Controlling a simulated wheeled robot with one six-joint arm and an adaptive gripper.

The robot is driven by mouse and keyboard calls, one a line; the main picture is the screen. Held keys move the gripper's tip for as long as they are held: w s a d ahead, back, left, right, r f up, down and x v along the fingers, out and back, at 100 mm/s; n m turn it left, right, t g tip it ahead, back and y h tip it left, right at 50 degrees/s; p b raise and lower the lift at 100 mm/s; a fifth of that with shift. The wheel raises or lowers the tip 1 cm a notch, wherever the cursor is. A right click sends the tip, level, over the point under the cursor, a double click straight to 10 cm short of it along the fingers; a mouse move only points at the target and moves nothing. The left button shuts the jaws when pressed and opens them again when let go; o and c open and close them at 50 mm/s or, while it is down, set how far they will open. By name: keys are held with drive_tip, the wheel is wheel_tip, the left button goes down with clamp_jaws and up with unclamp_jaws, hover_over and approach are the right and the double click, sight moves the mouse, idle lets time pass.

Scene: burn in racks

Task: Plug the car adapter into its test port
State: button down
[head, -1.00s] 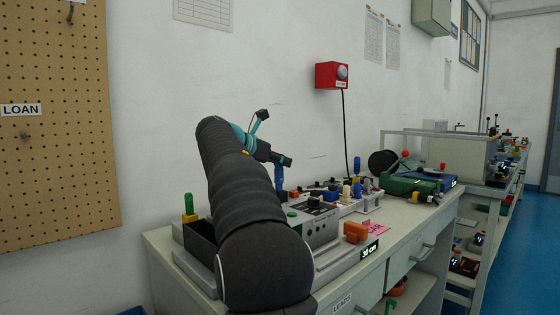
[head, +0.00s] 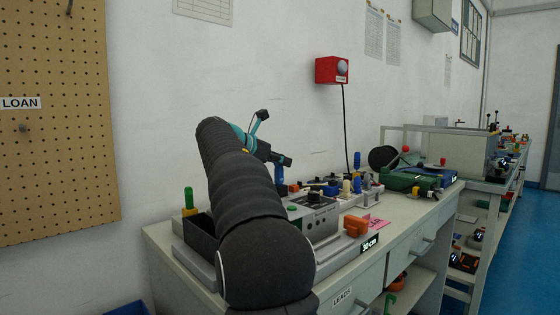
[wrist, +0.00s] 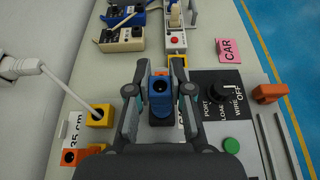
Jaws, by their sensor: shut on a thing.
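My gripper (wrist: 160,90) is shut on a blue adapter (wrist: 160,104), with its fingers on both sides. The adapter's top has a dark round opening. In the head view the blue adapter (head: 279,174) hangs upright below my gripper (head: 280,160), over the grey test unit. Its lower end and any port under it are hidden, so I cannot tell whether it touches. A white label, partly hidden by the right finger, lies beside it. A pink CAR card (wrist: 229,50) lies further up and right in the wrist view.
A black panel with a knob (wrist: 219,94) and a green button (wrist: 231,145) are to the right. A white-corded plug stands in a yellow block (wrist: 100,116) at left. An orange block (wrist: 269,93) sits near the front edge. Several colored adapters stand further along the bench.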

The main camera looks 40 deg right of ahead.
drive_tip(key=shift+f, duration=0.5)
drive_tip(key=c, duration=1)
unclamp_jaws()
drive_tip(key=shift+f, duration=0.1)
